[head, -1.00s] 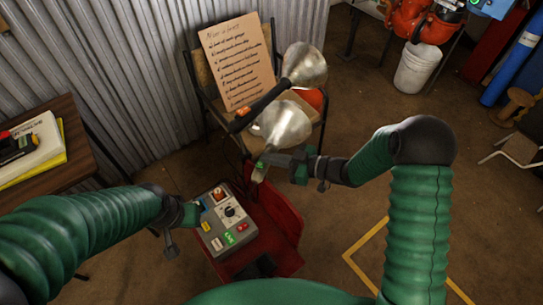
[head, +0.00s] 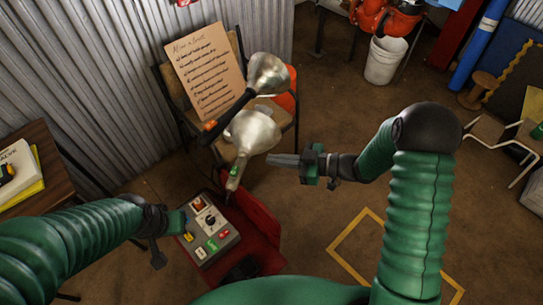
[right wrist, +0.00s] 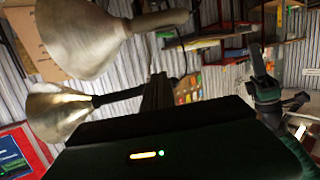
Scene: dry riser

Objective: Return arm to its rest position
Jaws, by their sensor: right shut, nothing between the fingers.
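My right gripper (head: 270,160) is shut and empty, held in the air to the right of two metal cones. Its dark body also shows in the right wrist view (right wrist: 160,140). The upper silvery cone (head: 268,75) has a black handle with an orange end. The lower cone (head: 252,132) has a pale stem with green near its end, pointing down, a small gap left of my fingertips. My left gripper (head: 178,222) is at the left edge of a grey control box (head: 212,228); its fingers are too unclear to tell open from shut, and I cannot tell if it touches.
A chair (head: 172,98) holds a handwritten board (head: 205,72) by the corrugated wall. A red stand (head: 262,222) is under the control box. A wooden table (head: 50,165) is at left. Brown floor with a yellow outline (head: 345,240) is clear; a white bucket (head: 384,62) stands behind.

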